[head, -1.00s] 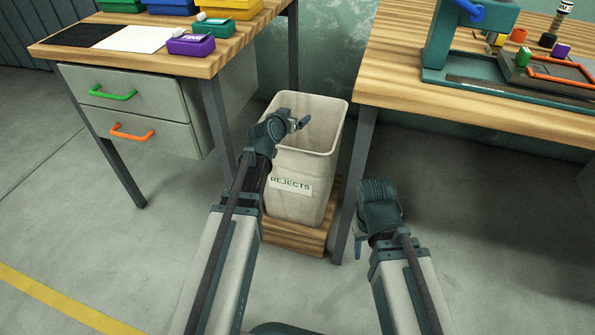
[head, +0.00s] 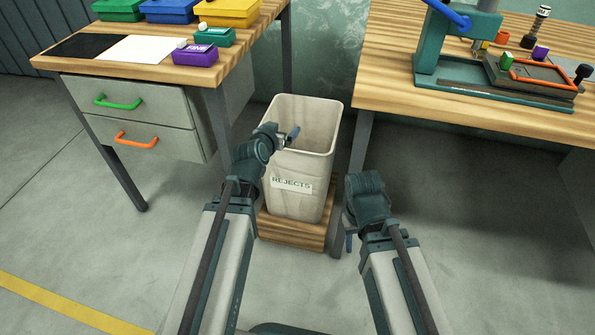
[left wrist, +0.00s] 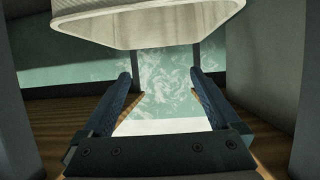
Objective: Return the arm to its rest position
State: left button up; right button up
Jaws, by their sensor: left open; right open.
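My left arm reaches up from the lower left in the head view. Its gripper (head: 291,137) is at the near side of the bin's opening and overlaps the rim in the picture. In the left wrist view its two blue fingers (left wrist: 164,98) stand wide apart with nothing between them. My right gripper (head: 349,242) hangs pointing down, right of the bin and near a bench leg. Its fingers show only in part, and I see nothing held in it.
A cream bin (head: 292,203) labelled REJECTS stands on a wooden base (head: 285,230) between two benches. It also fills the top of the left wrist view (left wrist: 150,25). The left bench (head: 180,72) has drawers; the right bench (head: 380,70) carries a teal press (head: 432,50). Floor is clear at lower right.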

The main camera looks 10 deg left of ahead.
pick_arm(q)
jog(key=s+d+f+m+g+h, duration=0.1)
jog(key=s+d+f+m+g, duration=0.2)
jog(key=s+d+f+g, duration=0.7)
jog(key=s+d+f+g+y, duration=0.2)
jog(key=s, duration=0.6)
jog(key=s+d+f+g+y, duration=0.1)
jog(key=s+d+g+y, duration=0.1)
jog(key=s, duration=0.5)
notch_tip(320, 180, up, 34)
jog(key=p, duration=3.4)
jog(key=shift+r+h+p, duration=0.15)
jog(key=shift+h+p, duration=0.15)
jog(key=shift+p, duration=0.05)
